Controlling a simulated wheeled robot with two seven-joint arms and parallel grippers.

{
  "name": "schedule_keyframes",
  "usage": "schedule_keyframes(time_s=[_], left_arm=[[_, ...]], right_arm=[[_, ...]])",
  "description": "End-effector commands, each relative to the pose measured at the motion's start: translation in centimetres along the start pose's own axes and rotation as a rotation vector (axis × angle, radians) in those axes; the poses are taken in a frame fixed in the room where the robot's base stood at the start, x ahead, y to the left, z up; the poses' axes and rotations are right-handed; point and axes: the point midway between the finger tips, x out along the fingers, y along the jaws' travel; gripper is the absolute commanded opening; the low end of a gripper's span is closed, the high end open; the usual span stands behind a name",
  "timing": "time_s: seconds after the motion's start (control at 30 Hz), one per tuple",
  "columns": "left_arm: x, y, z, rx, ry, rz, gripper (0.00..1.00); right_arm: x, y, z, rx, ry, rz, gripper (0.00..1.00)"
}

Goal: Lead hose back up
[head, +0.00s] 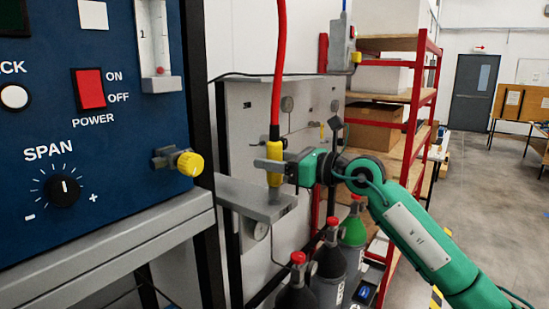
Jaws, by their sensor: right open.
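A red hose (279,65) hangs down from the top of the picture and ends in a yellow connector (274,178). The connector is upright, with its lower end at or just above a grey ledge (240,199); I cannot tell if it touches. My right gripper (270,164) comes in from the right on the green arm. Its jaws are open at the height of the yellow connector, with a finger across it in the picture. Whether the fingers touch the connector is unclear. My left gripper is not in view.
A blue analyser panel (100,140) fills the left, with a yellow-capped fitting (188,163) sticking out. Gas bottles (329,265) with red caps stand below my right arm. A red-framed shelf (408,100) with boxes stands behind. Open floor (475,200) lies to the right.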

Motion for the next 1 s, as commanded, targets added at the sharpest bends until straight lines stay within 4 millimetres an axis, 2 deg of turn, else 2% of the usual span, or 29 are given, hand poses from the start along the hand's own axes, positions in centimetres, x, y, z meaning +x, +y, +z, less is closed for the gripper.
schedule_keyframes(time_s=[0.1, 0.3, 0.37, 0.57, 0.73, 0.87, 1.0], left_arm=[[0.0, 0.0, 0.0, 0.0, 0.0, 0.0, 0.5], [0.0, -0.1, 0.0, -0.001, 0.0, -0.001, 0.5], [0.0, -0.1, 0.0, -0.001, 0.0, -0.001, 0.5], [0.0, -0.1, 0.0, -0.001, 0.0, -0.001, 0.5], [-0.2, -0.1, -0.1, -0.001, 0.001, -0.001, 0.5], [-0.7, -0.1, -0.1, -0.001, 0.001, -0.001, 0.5], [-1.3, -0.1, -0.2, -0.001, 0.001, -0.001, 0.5]], right_arm=[[0.0, 0.0, 0.0, 0.0, 0.0, 0.0, 0.49], [0.0, 0.0, 0.0, 0.0, 0.0, 0.0, 0.1], [0.0, 0.0, 0.0, 0.0, 0.0, 0.0, 0.0], [0.0, 0.0, 0.1, 0.0, 0.0, 0.0, 0.0], [-0.1, 0.0, 1.3, -0.002, -0.002, 0.0, 0.0], [-0.1, 0.0, 3.9, -0.004, -0.006, -0.001, 0.0], [-0.1, 0.1, 7.8, -0.006, -0.006, -0.001, 0.0]])
